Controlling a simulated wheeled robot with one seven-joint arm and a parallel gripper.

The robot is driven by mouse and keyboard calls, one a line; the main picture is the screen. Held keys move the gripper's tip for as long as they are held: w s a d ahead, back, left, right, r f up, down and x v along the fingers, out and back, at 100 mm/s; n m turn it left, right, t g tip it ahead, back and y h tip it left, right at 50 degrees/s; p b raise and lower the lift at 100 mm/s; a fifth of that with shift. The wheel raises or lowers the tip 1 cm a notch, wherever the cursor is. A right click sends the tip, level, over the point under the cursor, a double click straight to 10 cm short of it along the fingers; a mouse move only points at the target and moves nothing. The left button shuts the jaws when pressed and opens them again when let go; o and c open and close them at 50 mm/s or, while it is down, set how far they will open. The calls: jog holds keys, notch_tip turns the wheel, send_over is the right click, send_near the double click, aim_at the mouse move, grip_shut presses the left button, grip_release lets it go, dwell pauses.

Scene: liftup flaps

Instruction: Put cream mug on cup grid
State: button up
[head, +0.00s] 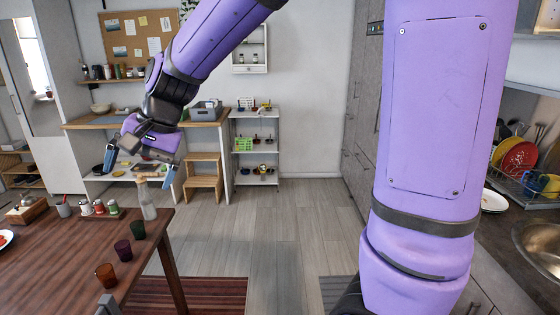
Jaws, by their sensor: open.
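My gripper (139,167) hangs at the left above the far edge of the wooden table, its two blue fingers spread wide and pointing down. It looks empty; a clear bottle (147,200) stands on the table below it. I cannot pick out a cream mug for certain. I cannot make out a cup grid for certain.
The wooden table (60,262) holds several coloured glasses, shakers and a grey cup (64,208). A wooden step stool (203,178) and a white shelf unit (255,150) stand at the back. A sink (540,240) is at right. The middle floor is clear.

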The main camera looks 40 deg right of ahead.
jog(key=s+d+r+n+t+h, duration=0.1)
jog(key=s+d+r+n+h, duration=0.1)
jog(key=s+d, duration=0.6)
jog(key=s+d+r+n+t+h, duration=0.2)
jog(key=s+d, duration=0.6)
jog(key=s, duration=0.5)
jog(key=shift+s+d+n+h, duration=0.25)
jog(key=shift+s+n+h, duration=0.15)
jog(key=shift+n+h, duration=0.2)
